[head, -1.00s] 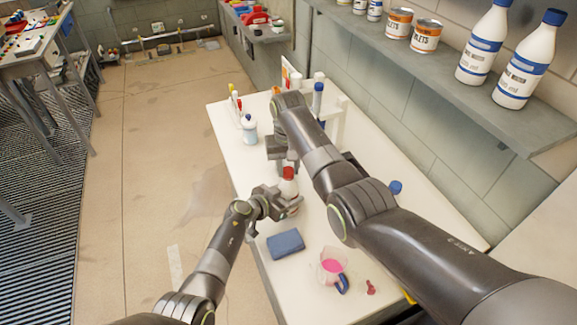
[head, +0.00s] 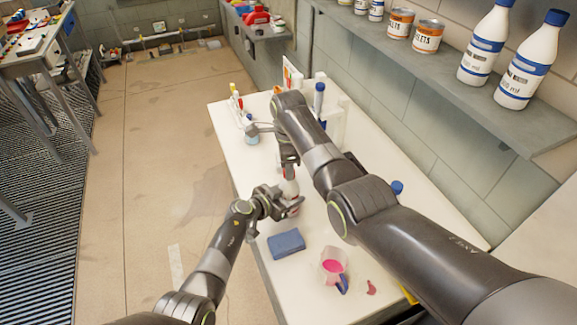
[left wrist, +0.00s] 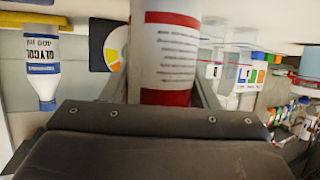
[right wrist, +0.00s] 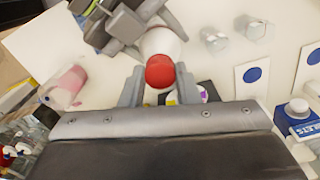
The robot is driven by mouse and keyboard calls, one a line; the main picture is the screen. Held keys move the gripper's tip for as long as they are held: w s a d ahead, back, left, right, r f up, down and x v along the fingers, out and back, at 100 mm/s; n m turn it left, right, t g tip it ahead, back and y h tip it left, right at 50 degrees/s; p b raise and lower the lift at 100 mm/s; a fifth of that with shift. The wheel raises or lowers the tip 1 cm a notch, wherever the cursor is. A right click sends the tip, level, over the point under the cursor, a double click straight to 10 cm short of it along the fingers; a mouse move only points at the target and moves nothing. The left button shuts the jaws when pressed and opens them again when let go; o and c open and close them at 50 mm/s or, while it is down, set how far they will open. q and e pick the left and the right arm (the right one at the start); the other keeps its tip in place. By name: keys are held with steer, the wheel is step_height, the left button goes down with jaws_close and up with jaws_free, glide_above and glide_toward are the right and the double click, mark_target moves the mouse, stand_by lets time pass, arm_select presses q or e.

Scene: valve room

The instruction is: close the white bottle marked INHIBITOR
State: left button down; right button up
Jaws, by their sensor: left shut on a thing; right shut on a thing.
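My right gripper (right wrist: 160,88) is above the bottle, shut on the cap from both sides. In the head view, the right gripper (head: 289,168) hides the cap. I cannot tell how tightly the cap sits.
A wall shelf (head: 430,75) with bottles and tins runs along the right.

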steer(key=m, duration=0.5)
steer(key=shift+w, duration=0.1)
steer(key=m, duration=0.4)
steer(key=o, duration=1)
steer(key=shift+r, duration=0.1)
step_height(320, 180, up, 12)
